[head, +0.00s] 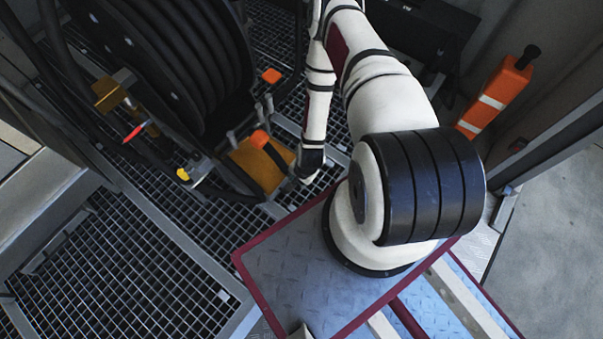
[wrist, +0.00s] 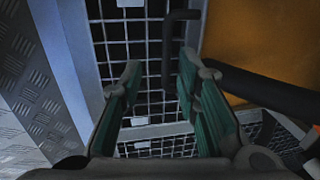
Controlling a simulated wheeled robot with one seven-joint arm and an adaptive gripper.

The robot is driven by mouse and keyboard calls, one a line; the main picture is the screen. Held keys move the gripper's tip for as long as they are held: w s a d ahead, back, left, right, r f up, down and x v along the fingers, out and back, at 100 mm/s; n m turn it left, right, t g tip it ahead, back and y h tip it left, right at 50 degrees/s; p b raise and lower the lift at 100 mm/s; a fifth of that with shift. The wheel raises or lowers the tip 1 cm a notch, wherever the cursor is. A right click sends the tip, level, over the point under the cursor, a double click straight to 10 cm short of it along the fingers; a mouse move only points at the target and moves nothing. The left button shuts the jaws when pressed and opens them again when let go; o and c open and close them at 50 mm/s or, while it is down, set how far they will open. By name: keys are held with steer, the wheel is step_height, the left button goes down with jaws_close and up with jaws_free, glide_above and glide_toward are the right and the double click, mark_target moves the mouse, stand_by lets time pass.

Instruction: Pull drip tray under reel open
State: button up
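In the wrist view my gripper (wrist: 160,65) is open, its two green-padded fingers apart with nothing held between them. A dark bent bar (wrist: 168,50), shaped like a handle, lies beyond the fingertips, nearer the right finger; I cannot tell whether they touch. An orange-yellow panel (wrist: 255,45) is beside the bar on the right. In the head view the black hose reel (head: 175,60) stands at upper left, with an orange-yellow part (head: 258,165) low beside it. I cannot tell for certain which part is the drip tray. My arm's end points down beside that orange-yellow part.
Metal grating (head: 130,250) covers the floor around the reel. A black hose (wrist: 265,88) crosses the right of the wrist view. A pale metal frame edge (wrist: 75,50) runs along the left there. An orange canister (head: 495,92) with white bands stands at right in the head view.

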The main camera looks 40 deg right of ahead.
step_height(320, 180, up, 8)
steer(key=s, duration=0.1)
steer(key=shift+s+d, duration=0.2)
steer(key=shift+d, duration=0.05)
stand_by(0.4)
